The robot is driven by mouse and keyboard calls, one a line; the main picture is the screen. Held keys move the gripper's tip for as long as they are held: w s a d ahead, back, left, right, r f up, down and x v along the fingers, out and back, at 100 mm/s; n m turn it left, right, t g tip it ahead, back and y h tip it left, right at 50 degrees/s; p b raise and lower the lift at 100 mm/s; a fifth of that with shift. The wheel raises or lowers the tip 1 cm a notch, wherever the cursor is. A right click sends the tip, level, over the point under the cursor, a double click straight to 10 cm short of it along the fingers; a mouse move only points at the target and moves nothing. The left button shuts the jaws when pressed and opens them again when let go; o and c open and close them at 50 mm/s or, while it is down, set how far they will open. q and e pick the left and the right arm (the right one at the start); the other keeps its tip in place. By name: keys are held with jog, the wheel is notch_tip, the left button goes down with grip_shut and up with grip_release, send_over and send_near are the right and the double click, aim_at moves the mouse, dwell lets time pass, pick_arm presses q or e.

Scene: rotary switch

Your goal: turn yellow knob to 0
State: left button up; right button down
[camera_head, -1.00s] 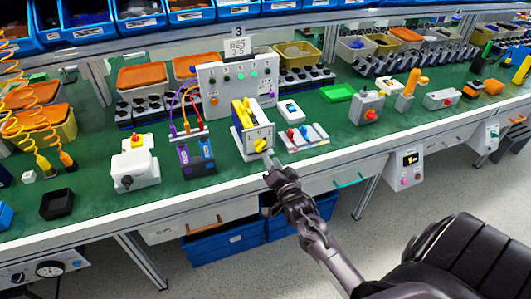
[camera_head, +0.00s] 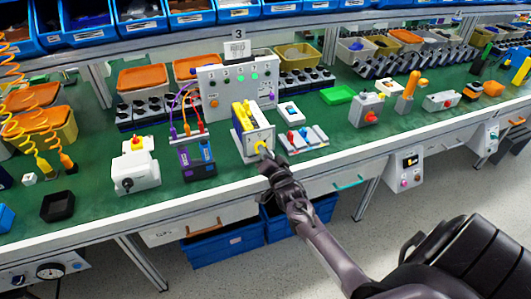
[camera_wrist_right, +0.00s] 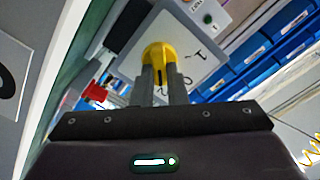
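The yellow knob (camera_head: 261,147) sits on the pale front face of a small box (camera_head: 262,135) with yellow and black parts, near the bench's front edge. My right gripper (camera_head: 267,157) is at the knob. In the right wrist view the knob (camera_wrist_right: 158,55) lies between the two fingertips (camera_wrist_right: 161,80), which are close together on its sides. A short dark mark shows on the knob. The box face (camera_wrist_right: 200,65) has a "1" and a "0" to the knob's right; the marks near the fingers are partly hidden. My left gripper is not in view.
A switch board with green lights (camera_head: 238,88) stands behind the box. A purple and black block (camera_head: 197,157) is left of it, and a small panel with red and blue parts (camera_head: 303,138) is right. Blue bins (camera_head: 225,245) sit below the bench.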

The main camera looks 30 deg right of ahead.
jog(key=shift+n, duration=0.4)
jog(key=n, duration=0.3)
jog(key=shift+r+p, duration=0.1)
jog(key=shift+p, duration=0.2)
jog(key=shift+a+n, duration=0.2)
jog(key=shift+n, duration=2.3)
jog(key=c, duration=1.4)
grip_release()
jog(key=shift+c, duration=0.2)
jog(key=v, duration=0.7)
jog(key=shift+s, duration=0.35)
